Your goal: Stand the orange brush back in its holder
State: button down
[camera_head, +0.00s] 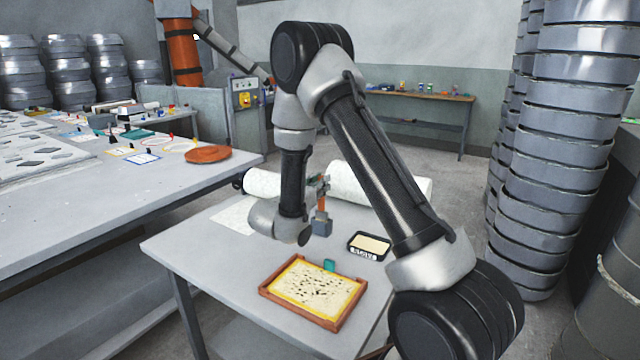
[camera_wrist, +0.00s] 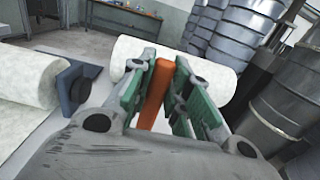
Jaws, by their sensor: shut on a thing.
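The orange brush (camera_head: 321,203) is between the fingers of my gripper (camera_head: 319,184), above the small grey table. In the wrist view its orange handle (camera_wrist: 153,92) stands between the green-padded fingers of my gripper (camera_wrist: 153,88), which are shut on it. A blue-grey block shape (camera_head: 321,225) shows directly below the orange part in the head view. I cannot tell whether it is the holder or the brush's own head, nor whether it touches the table. The brush's lower end is hidden in the wrist view.
White rolls (camera_head: 405,185) lie behind my gripper. A black labelled tray (camera_head: 354,248) is to its right. A wooden-framed tray (camera_head: 264,290) with a speckled yellow sheet lies in front, with a green block (camera_head: 329,265) at its back edge. The table's left front is clear.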

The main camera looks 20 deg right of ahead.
jog(key=shift+f, duration=0.45)
dwell(0.4)
jog(key=c, duration=1.3)
grip_release()
jog(key=shift+o, duration=0.2)
jog(key=v, duration=1.2)
